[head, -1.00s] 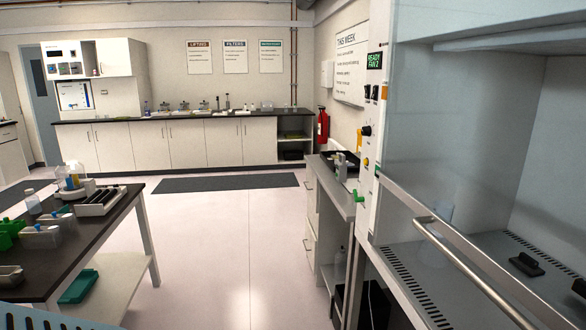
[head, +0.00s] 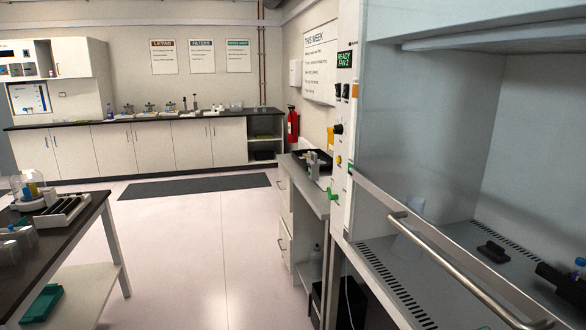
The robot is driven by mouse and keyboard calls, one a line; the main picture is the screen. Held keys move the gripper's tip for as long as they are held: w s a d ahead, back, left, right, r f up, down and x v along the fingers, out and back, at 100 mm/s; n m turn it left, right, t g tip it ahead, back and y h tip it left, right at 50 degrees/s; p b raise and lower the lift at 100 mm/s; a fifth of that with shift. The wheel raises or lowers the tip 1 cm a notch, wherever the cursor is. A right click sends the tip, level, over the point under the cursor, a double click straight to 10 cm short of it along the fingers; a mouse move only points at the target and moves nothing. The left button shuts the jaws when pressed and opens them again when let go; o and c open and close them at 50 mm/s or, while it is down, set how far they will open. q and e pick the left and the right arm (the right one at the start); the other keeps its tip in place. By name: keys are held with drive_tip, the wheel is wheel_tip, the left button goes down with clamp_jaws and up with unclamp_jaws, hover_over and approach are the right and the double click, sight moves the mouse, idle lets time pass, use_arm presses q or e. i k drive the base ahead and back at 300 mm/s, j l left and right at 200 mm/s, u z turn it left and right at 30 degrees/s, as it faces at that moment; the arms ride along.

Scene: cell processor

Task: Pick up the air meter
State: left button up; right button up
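I cannot tell for sure which object is the air meter. A small grey upright item (head: 313,166) stands by a black tray (head: 325,157) on the narrow side counter in the head view; it is too small to identify. A low black object (head: 491,251) lies on the floor of the fume hood at the right. Neither of my grippers shows in the head view.
The fume hood (head: 400,255) fills the right side, with a metal handle bar (head: 435,255) across its front. A dark-topped bench (head: 60,240) stands at the left. The floor between (head: 190,235) is open, with a dark mat (head: 195,186) before the back counter (head: 80,126).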

sight(314, 166)
drive_tip(key=i+j+u, duration=0.35)
drive_tip(key=i, duration=0.5)
drive_tip(key=i+u, duration=0.3)
drive_tip(key=i, duration=0.5)
drive_tip(key=i+z, duration=0.2)
drive_tip(key=i, duration=0.2)
drive_tip(key=i+j+z, duration=0.15)
drive_tip(key=i, duration=0.3)
drive_tip(key=i+j+z, duration=0.2)
drive_tip(key=i, duration=0.2)
drive_tip(key=i+j+z, duration=0.1)
drive_tip(key=z, duration=0.25)
drive_tip(key=i+j+z, duration=0.2)
drive_tip(key=z, duration=0.15)
drive_tip(key=i+j+z, duration=0.6)
drive_tip(key=j+z, duration=0.3)
drive_tip(key=i+j+z, duration=0.1)
drive_tip(key=j+z, duration=0.15)
drive_tip(key=j, duration=0.15)
